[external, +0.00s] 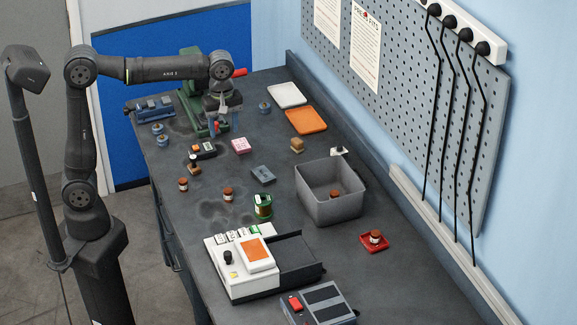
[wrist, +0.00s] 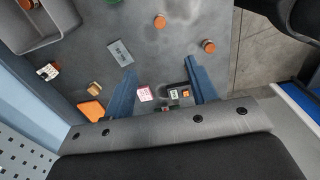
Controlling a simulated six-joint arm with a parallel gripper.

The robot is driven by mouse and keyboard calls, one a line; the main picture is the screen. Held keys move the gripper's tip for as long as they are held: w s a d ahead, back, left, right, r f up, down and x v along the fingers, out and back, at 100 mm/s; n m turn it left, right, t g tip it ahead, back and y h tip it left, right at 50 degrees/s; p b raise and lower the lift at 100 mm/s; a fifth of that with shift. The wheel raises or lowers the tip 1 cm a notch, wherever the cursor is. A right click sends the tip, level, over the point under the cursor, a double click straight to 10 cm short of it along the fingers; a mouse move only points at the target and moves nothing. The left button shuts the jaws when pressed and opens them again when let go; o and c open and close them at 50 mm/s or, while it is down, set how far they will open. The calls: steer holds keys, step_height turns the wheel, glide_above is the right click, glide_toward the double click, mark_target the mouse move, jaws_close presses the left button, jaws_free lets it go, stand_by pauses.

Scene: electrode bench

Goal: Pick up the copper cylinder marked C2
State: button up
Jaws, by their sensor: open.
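Several short copper-brown cylinders with pale bands are in view. One (external: 183,184) stands near the bench's left edge and another (external: 228,194) stands to its right. A third (external: 335,194) is in the grey bin, and one more (external: 375,237) is on a small red dish. The two on the open bench also show in the wrist view, at right (wrist: 208,46) and top centre (wrist: 160,21). Their markings are too small to read, so I cannot tell which is C2. My gripper (wrist: 162,70) is open and empty, above the bench. In the external view it (external: 217,120) hangs by the green press.
The grey bin (external: 315,205) has high walls. A white instrument (external: 238,283) stands at the front. Bench around the two loose cylinders is mostly clear.

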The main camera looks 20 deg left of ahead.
steer(key=shift+f, duration=0.1)
steer(key=m+t+h, duration=0.2)
steer(key=m+h, duration=0.2)
steer(key=m, duration=1.9)
glide_above(228, 190)
steer(key=a, duration=0.2)
steer(key=f, duration=1.2)
steer(key=s+f, duration=0.1)
steer(key=f, duration=0.6)
steer(key=shift+d, duration=0.15)
steer(key=shift+x, duration=3)
steer(key=shift+w, duration=0.15)
jaws_close()
